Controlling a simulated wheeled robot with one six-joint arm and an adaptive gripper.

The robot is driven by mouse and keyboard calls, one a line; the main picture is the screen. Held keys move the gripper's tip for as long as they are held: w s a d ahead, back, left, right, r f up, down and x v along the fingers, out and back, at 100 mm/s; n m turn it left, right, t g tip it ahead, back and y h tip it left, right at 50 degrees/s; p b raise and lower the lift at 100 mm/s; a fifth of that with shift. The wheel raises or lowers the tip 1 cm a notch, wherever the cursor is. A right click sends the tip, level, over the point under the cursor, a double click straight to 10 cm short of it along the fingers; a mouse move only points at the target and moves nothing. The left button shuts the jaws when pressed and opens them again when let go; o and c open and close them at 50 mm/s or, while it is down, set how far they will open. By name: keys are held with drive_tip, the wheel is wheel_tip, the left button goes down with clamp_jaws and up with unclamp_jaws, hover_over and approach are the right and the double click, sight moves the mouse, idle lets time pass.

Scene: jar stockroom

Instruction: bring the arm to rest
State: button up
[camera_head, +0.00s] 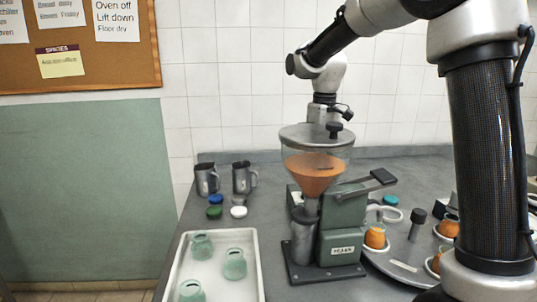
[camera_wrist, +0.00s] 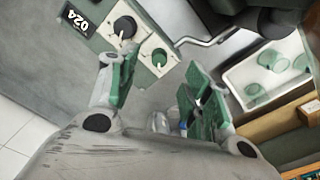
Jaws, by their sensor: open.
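My arm rises at the right of the head view and reaches left across the top, with its wrist end pointing down over or behind the grinder's hopper. My gripper (camera_wrist: 158,80) shows in the wrist view with its two green-padded fingers apart and nothing between them. In the head view its fingers are hidden or not distinguishable behind the hopper lid. The green grinder (camera_head: 341,232) has a clear hopper (camera_head: 316,172) of orange powder.
A white tray (camera_head: 250,237) with several green jars stands at the front left; it also shows in the wrist view (camera_wrist: 238,82). Two metal mugs (camera_head: 242,178) and some lids stand behind it. Orange-filled jars (camera_head: 375,237) stand right of the grinder. The tiled wall is close behind.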

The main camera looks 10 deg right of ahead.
drive_tip(key=s+d+r+m+t, duration=0.1)
drive_tip(key=s+d, duration=0.2)
drive_tip(key=s, duration=0.4)
drive_tip(key=s+d+r+m+t, duration=0.1)
drive_tip(key=s+d+r+m, duration=0.1)
drive_tip(key=s+d, duration=0.2)
drive_tip(key=s+d+r+m, duration=0.1)
drive_tip(key=s+d, duration=0.2)
drive_tip(key=s, duration=0.7)
drive_tip(key=shift+s+d+r+t, duration=0.3)
drive_tip(key=shift+r+t, duration=0.05)
drive_tip(key=shift+t, duration=0.05)
drive_tip(key=s+d+f+m+t, duration=0.1)
drive_tip(key=s+d+f+m, duration=0.1)
drive_tip(key=s, duration=0.6)
drive_tip(key=shift+s+f, duration=0.3)
drive_tip(key=shift+f, duration=0.45)
